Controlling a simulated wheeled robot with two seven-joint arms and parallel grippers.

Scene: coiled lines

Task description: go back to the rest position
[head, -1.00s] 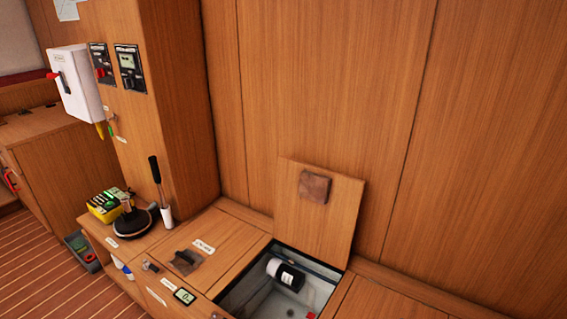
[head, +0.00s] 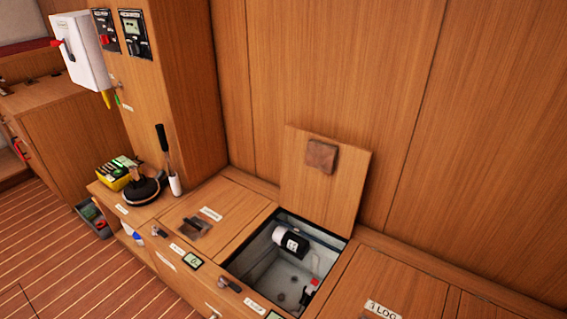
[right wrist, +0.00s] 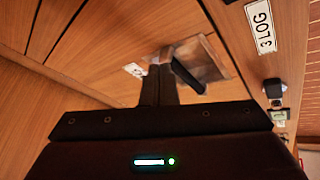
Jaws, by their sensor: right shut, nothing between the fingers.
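My right gripper (right wrist: 159,75) shows in the right wrist view as a dark body with two dark fingers close together, shut and empty. Beyond the fingertips is a wooden surface with a recessed plate and dark handle (right wrist: 188,72). I cannot tell whether the fingers touch it. Neither gripper shows in the head view, and my left gripper is in no view.
A lid labelled 3 LOG (head: 383,310) is at right. A yellow box (head: 117,172) stands at left.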

